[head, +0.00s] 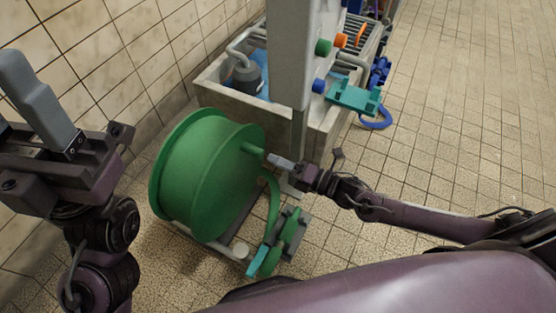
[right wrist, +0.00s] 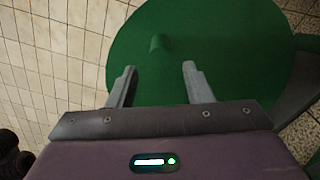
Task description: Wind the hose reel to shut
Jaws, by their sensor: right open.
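The green hose reel (head: 190,170) stands on a low frame on the tiled floor, left of centre in the head view. A short green crank knob (head: 252,149) sticks out from its right face. My right gripper (head: 278,161) is close to the knob, just to its right. In the right wrist view the two fingers (right wrist: 158,84) are apart and empty. The knob (right wrist: 157,43) shows ahead of the gap between them, against the reel's green disc (right wrist: 225,50). My left gripper (head: 40,100) is raised at the left, away from the reel; its jaw opening is unclear.
A green hose (head: 272,200) runs down to a green and teal fitting (head: 288,235) beside the reel. A grey post (head: 290,60) and a concrete trough (head: 222,92) stand behind. The tiled wall is close at left; the floor at right (head: 460,120) is clear.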

